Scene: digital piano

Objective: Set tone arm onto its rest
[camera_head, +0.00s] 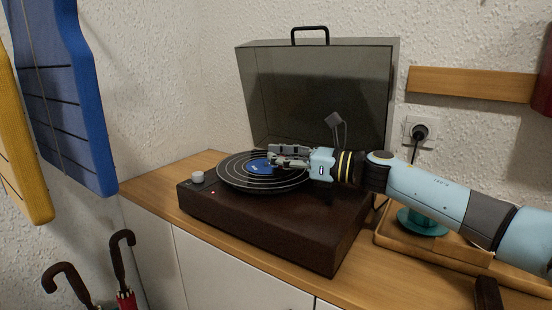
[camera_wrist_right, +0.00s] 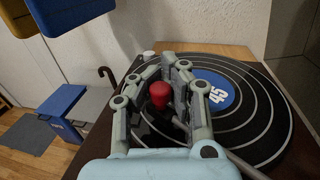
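A dark brown turntable (camera_head: 285,225) stands on a wooden-topped cabinet, carrying a black record (camera_head: 235,178) with a blue label. The record also shows in the right wrist view (camera_wrist_right: 262,115). My right gripper (camera_head: 270,155) reaches in from the right, low over the record beside its label. In the right wrist view its fingers (camera_wrist_right: 176,72) lie on both sides of a red knob (camera_wrist_right: 160,94) above a dark head. A thin grey rod (camera_wrist_right: 244,164), apparently the tone arm, runs out at the lower right. Firm contact with the knob is unclear. The arm's rest is hidden. My left gripper is out of view.
The turntable's smoky lid (camera_head: 315,95) stands open behind the record. A white knob (camera_head: 197,177) is on the deck's left corner. A wooden tray (camera_head: 395,240) lies to the right. Umbrellas (camera_head: 122,265) and blue and yellow hanging things are at the left.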

